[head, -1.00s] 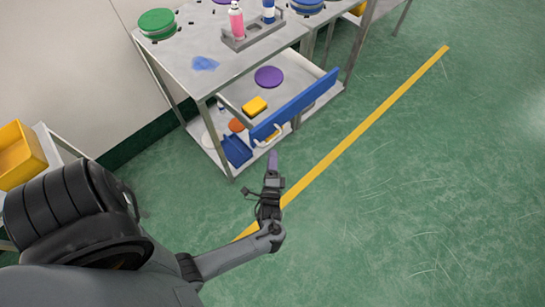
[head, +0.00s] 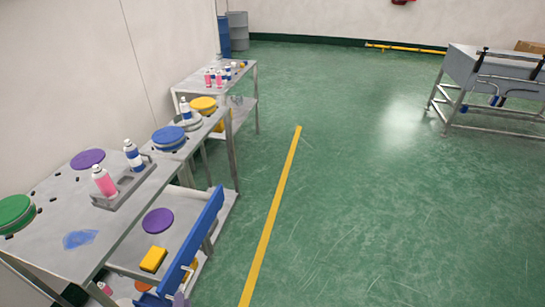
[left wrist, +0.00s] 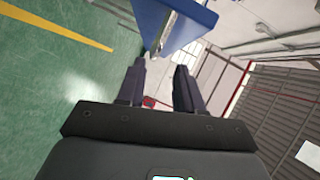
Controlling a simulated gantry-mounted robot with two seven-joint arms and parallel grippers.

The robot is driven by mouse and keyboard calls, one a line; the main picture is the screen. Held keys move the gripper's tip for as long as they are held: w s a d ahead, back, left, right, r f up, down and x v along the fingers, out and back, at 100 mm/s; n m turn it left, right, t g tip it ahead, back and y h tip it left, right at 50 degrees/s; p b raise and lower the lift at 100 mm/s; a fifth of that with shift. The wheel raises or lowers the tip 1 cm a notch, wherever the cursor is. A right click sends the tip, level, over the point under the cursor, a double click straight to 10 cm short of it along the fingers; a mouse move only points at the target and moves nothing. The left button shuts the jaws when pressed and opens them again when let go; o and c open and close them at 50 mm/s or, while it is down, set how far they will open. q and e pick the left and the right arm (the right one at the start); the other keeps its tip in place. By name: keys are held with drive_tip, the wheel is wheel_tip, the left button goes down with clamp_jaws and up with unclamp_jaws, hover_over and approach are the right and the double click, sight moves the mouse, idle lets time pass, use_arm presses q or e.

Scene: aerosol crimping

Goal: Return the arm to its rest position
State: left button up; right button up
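My left gripper (left wrist: 160,78) shows in the left wrist view as two dark fingers set apart, with nothing between them. It is open. In the head view only a small purple-grey tip (head: 180,299) that seems to be this gripper shows at the bottom edge, close to the lower end of a long blue panel (head: 205,225) on the front of the workbench. In the left wrist view a blue panel (left wrist: 180,18) lies beyond the fingertips; whether they touch it cannot be told. My right gripper is in neither view.
The workbench (head: 135,215) at left carries a rack (head: 128,190) with a pink and a blue-banded can. A lower shelf holds a yellow block (head: 153,259) and a purple disc (head: 158,221). Green floor with a yellow line (head: 275,215) is open to the right. A grey table (head: 495,75) stands far right.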

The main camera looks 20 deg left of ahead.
use_arm(q)
drive_tip(key=d+r+n+g+h, duration=0.1)
drive_tip(key=d+r+n+h, duration=0.15)
drive_tip(key=d+h, duration=0.4)
drive_tip(key=s+d+r+n+g+h, duration=0.35)
drive_tip(key=s+d+g, duration=0.55)
drive_tip(key=s, duration=0.3)
wheel_tip(320, 180, up, 34)
drive_tip(key=p, duration=3.4)
drive_tip(key=shift+w+r+y, duration=0.25)
drive_tip(key=shift+w+y, duration=0.05)
drive_tip(key=shift+w, duration=0.05)
